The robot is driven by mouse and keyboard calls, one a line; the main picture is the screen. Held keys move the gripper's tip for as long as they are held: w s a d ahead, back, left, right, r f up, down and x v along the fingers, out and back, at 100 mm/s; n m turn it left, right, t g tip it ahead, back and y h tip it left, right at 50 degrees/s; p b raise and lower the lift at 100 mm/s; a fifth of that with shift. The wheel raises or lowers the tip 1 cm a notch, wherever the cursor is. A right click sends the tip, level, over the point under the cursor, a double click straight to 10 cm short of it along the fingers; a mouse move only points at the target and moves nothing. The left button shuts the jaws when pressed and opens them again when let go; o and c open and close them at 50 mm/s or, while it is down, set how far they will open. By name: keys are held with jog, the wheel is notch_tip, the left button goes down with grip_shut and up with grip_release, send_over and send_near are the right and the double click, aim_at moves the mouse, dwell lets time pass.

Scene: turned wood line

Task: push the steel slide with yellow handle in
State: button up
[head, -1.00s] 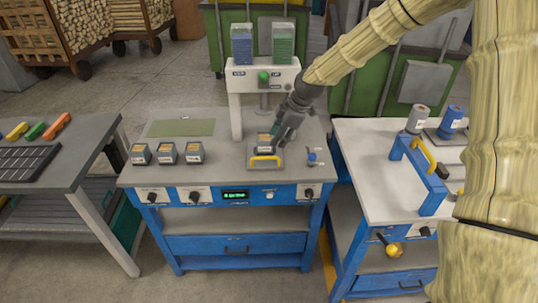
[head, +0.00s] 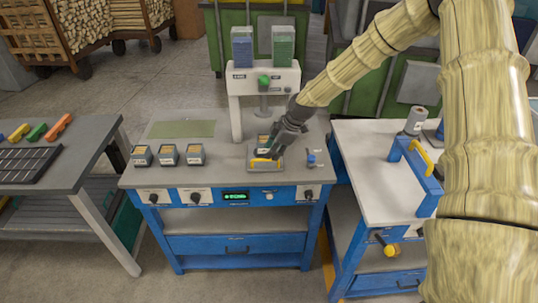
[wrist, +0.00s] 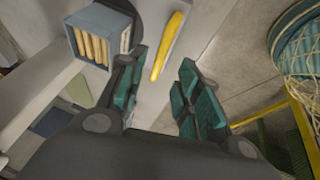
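The steel slide (head: 252,153) lies flat on the front of the middle workbench, with its yellow handle (head: 262,160) along the near side. A small tin of wooden pegs (head: 263,140) stands on it behind the handle; this tin shows at upper left in the wrist view (wrist: 103,38). My gripper (head: 273,152) is low over the slide, close to the handle, and partly hides both. In the wrist view my gripper (wrist: 162,78) is open, with teal pads apart. The yellow handle (wrist: 167,46) shows in the gap between the fingers; I cannot tell whether they touch it.
Three similar tins (head: 168,155) stand to the left on the bench. A white press frame (head: 237,115) rises behind the slide. A blue frame with another yellow handle (head: 420,155) stands on the right bench.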

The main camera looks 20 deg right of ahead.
jog(key=shift+p+x, duration=0.6)
jog(key=shift+x, duration=1.55)
jog(key=shift+c, duration=0.2)
grip_shut()
